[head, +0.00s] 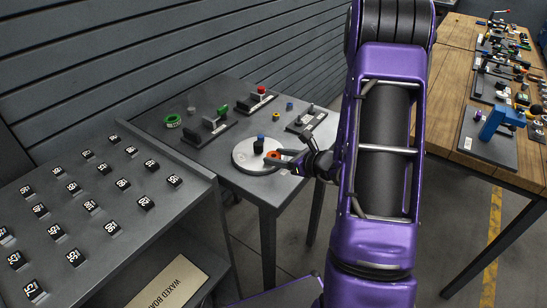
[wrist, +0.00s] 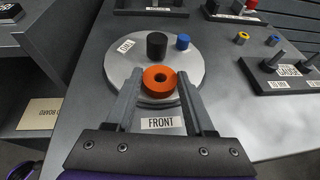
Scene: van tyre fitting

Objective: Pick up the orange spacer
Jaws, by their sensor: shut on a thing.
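The orange spacer (wrist: 159,83), a thick ring with a central hole, is between the two fingers of my gripper (wrist: 160,78) in the wrist view. The fingers are shut on it from both sides. In the head view the spacer (head: 274,154) shows at the tips of my gripper (head: 273,158), by the right side of the round light-grey disc (head: 243,160). I cannot tell whether it touches the disc.
A black cylinder (wrist: 157,46) and a small blue cylinder (wrist: 183,42) are on the disc behind the spacer. A "FRONT" label (wrist: 161,123) lies before it. A pegged block (wrist: 285,75) stands at right. The numbered bench (head: 95,205) is left, a wooden table (head: 455,60) right.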

